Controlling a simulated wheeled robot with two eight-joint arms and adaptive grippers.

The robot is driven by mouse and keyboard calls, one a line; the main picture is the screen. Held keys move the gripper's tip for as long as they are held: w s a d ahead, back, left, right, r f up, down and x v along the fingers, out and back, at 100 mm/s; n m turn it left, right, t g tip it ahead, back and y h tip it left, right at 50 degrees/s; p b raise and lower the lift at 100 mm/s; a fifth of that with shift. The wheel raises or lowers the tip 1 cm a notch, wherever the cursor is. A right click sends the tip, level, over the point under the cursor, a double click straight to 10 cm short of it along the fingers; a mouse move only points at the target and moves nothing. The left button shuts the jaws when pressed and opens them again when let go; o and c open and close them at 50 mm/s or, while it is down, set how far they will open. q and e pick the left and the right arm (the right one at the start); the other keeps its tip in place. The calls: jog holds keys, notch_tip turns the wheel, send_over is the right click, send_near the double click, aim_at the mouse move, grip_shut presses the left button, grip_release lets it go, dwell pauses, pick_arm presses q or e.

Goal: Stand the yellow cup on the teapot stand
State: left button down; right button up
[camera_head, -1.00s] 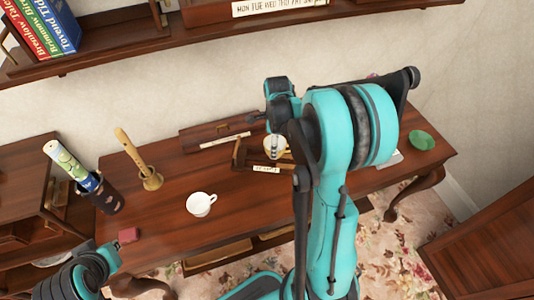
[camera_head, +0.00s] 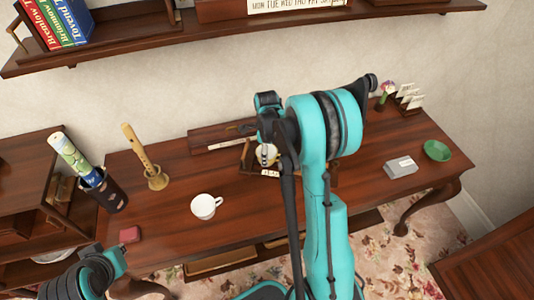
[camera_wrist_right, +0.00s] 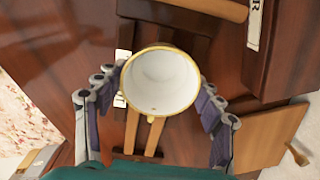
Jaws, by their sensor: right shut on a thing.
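The yellow cup (camera_head: 266,156), white inside with a yellow rim, is in my right gripper (camera_wrist_right: 160,88). In the right wrist view the cup (camera_wrist_right: 160,80) sits between the two fingers with its mouth toward the camera. A slatted wooden stand, seemingly the teapot stand (camera_wrist_right: 153,138), lies beneath the cup in that view. In the head view the stand (camera_head: 247,156) is partly hidden by my right arm. I cannot tell whether the cup touches it. My left gripper (camera_head: 112,262) is at the lower left, away from the cup; its fingers are unclear.
A white cup (camera_head: 206,206) stands on the desk left of the stand. A recorder in a holder (camera_head: 156,178), a dark red block (camera_head: 130,234), a grey box (camera_head: 400,167) and a green bowl (camera_head: 437,151) are also there. A shelf (camera_head: 240,38) overhangs the back.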

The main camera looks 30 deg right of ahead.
jog(key=shift+f, duration=0.25)
jog(key=o, duration=1.2)
jog(key=shift+r, duration=0.1)
jog(key=shift+o, duration=0.2)
